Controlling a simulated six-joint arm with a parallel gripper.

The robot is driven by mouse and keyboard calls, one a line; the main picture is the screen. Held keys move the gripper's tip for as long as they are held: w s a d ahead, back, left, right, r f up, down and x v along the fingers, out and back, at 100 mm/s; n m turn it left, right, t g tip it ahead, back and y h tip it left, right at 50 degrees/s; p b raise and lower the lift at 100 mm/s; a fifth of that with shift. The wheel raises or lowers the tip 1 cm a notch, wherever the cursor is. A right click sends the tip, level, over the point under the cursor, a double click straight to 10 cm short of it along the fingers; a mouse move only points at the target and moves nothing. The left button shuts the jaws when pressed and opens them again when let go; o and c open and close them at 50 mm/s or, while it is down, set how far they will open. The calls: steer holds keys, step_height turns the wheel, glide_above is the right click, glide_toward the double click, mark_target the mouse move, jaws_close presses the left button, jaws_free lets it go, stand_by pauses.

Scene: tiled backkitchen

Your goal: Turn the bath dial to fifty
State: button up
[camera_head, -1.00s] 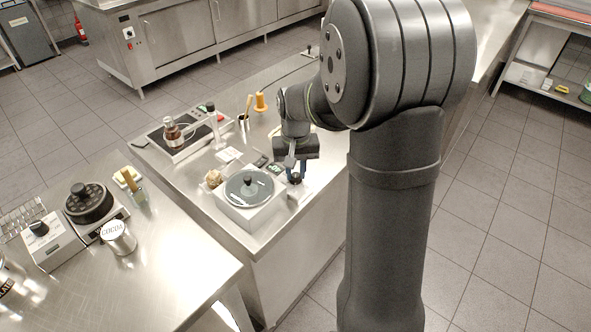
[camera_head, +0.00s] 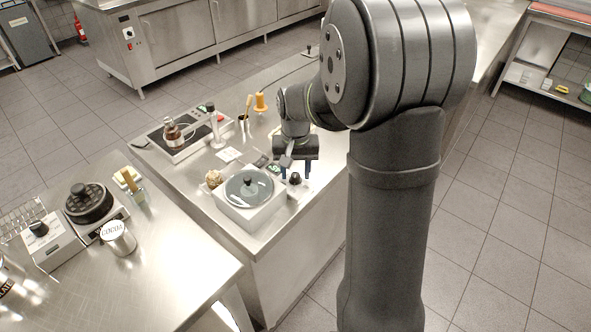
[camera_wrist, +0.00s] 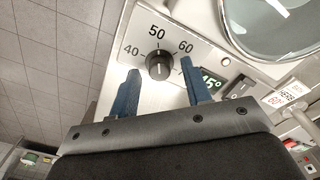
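The bath dial (camera_wrist: 159,65) is a round black knob on a light panel marked 40, 50 and 60, with another number partly hidden by a finger. Its white pointer line appears to point up toward the 50. A small display (camera_wrist: 211,80) beside it seems to read 45°. My gripper (camera_wrist: 159,68) is open, with one blue finger on each side of the dial and a gap to both. In the head view the dial (camera_head: 295,179) shows below my gripper (camera_head: 296,170), which is empty.
The bath (camera_head: 237,209), a white box with a round grey lid, stands left of the dial on the steel counter. A black rocker switch (camera_wrist: 238,88) is beside the display.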

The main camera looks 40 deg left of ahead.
mark_target(295, 174)
step_height(295, 174, up, 18)
steer(key=shift+f, duration=0.25)
stand_by(0.4)
steer(key=shift+f, duration=0.1)
stand_by(0.3)
step_height(295, 174, down, 17)
steer(key=shift+f, duration=0.15)
stand_by(0.5)
